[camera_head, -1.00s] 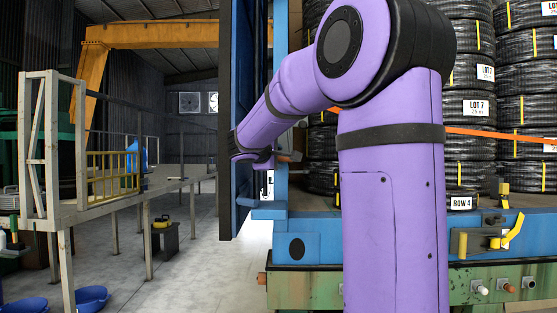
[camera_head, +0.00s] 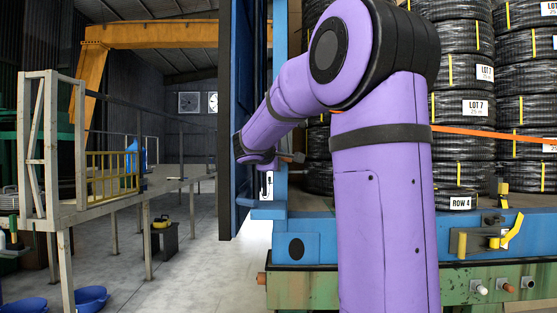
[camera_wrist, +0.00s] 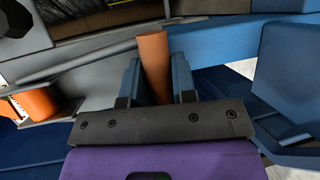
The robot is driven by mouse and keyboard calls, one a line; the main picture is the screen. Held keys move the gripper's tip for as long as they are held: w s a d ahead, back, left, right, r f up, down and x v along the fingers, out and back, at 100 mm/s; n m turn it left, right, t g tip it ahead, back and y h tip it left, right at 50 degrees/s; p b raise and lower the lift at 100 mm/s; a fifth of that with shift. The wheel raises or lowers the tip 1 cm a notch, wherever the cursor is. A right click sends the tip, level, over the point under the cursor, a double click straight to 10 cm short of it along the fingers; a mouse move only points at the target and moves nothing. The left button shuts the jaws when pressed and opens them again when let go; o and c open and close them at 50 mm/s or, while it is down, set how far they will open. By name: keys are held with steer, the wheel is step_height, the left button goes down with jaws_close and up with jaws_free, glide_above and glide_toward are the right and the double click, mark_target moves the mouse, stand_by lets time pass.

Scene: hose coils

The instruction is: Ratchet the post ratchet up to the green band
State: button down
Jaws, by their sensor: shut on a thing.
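In the wrist view, the blue fingers of my gripper (camera_wrist: 155,80) are shut on an orange-brown handle (camera_wrist: 152,55), one finger on each side. A grey bar (camera_wrist: 95,60) runs from the handle toward the left and looks like the lever of the post ratchet. An orange part (camera_wrist: 36,103) beside a pale marked strip sits at the left; I cannot make out a green band. In the head view, the handle end (camera_head: 292,157) shows at my gripper (camera_head: 277,158), beside the blue post. A small white plate (camera_head: 266,184) is below it.
Stacked black hose coils (camera_head: 460,105) stand behind my arm, crossed by an orange strap (camera_head: 490,133). A yellow lever (camera_head: 512,230) is on the blue frame (camera_head: 340,235) at right. A tall dark-blue panel (camera_head: 231,120) stands left of my gripper. The floor (camera_head: 195,235) further left is mostly clear.

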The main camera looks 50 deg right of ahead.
steer(key=shift+a, duration=0.1)
steer(key=s+a+r+n+g+y, duration=0.2)
steer(key=s+a+r+g+y, duration=0.3)
steer(key=s+a+r+y, duration=0.2)
steer(key=shift+s+a+r+n+y, duration=0.15)
steer(key=shift+a+r+n+y, duration=0.2)
steer(key=shift+a+r, duration=0.6)
steer(key=shift+d+r, duration=0.25)
steer(key=shift+r, duration=0.05)
steer(key=c, duration=0.9)
jaws_free()
steer(key=shift+c, duration=0.2)
